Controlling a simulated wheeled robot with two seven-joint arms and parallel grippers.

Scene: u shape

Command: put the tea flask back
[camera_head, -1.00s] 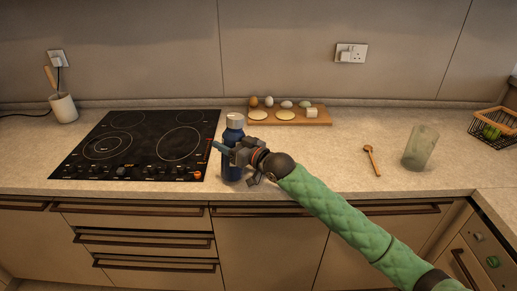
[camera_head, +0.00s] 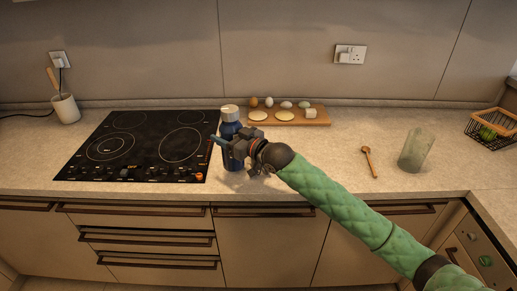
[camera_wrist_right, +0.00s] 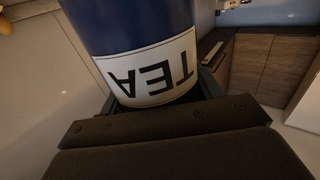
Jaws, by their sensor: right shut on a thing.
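The tea flask is a dark blue cylinder with a pale cap (camera_head: 230,113), upright just right of the hob. In the right wrist view the flask (camera_wrist_right: 130,25) fills the upper middle, and its white label reading TEA appears upside down. My right gripper (camera_head: 228,148) is shut on the flask's body from the front right and hides part of it. Whether the flask's base touches the counter is hard to tell. My left gripper is not in view.
The black hob (camera_head: 140,147) lies left of the flask. Behind it is a wooden board (camera_head: 290,118) with eggs and round pieces. A wooden spoon (camera_head: 369,161), a glass (camera_head: 416,148) and a wire basket (camera_head: 490,128) stand right. Counter between flask and spoon is mostly clear.

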